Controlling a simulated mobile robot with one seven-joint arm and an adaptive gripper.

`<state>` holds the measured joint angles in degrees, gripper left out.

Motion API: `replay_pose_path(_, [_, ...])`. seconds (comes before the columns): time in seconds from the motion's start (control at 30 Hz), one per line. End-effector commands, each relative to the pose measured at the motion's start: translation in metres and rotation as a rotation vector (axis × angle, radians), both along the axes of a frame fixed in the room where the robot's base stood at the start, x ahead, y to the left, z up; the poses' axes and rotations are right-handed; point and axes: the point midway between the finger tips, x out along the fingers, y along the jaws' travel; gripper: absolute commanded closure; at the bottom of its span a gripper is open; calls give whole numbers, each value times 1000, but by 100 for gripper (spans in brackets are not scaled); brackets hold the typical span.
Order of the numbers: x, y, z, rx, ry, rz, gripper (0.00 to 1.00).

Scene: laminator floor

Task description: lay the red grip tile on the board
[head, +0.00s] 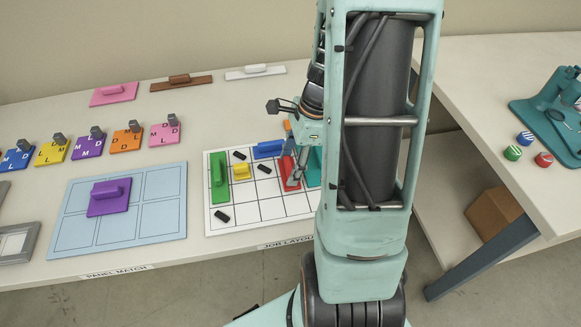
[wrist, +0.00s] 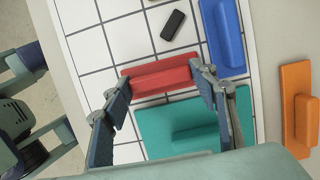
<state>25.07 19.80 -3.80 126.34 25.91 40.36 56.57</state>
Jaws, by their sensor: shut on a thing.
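The red grip tile (head: 289,172) is between my gripper's fingers over the right part of the white gridded job layout board (head: 268,189). In the wrist view the red tile (wrist: 160,78) lies lengthwise between the two fingers, and my gripper (wrist: 163,88) is shut on it. The head view also shows my gripper (head: 296,167) at the tile, partly behind my arm. I cannot tell whether the tile touches the board (wrist: 119,62). A teal tile (wrist: 160,118) is close beside it, and a blue tile (wrist: 222,35) is near its right end.
The board also bears a green tile (head: 219,178), a yellow piece (head: 241,171) and several small black blocks (head: 222,215). An orange tile (wrist: 299,108) lies off the board. A pale blue panel (head: 150,228) with a purple tile (head: 108,199) is to the left. My arm hides the board's right edge in the head view.

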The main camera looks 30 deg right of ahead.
Motion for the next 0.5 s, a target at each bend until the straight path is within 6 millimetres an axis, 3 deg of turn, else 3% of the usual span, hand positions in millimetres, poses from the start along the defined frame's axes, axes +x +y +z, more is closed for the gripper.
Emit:
replay_pose_path(0.3, [0,0,-3,0,0,0,85])
replay_pose_path(0.33, [0,0,-3,0,0,0,45])
replay_pose_path(0.5, [0,0,-2,0,0,0,29])
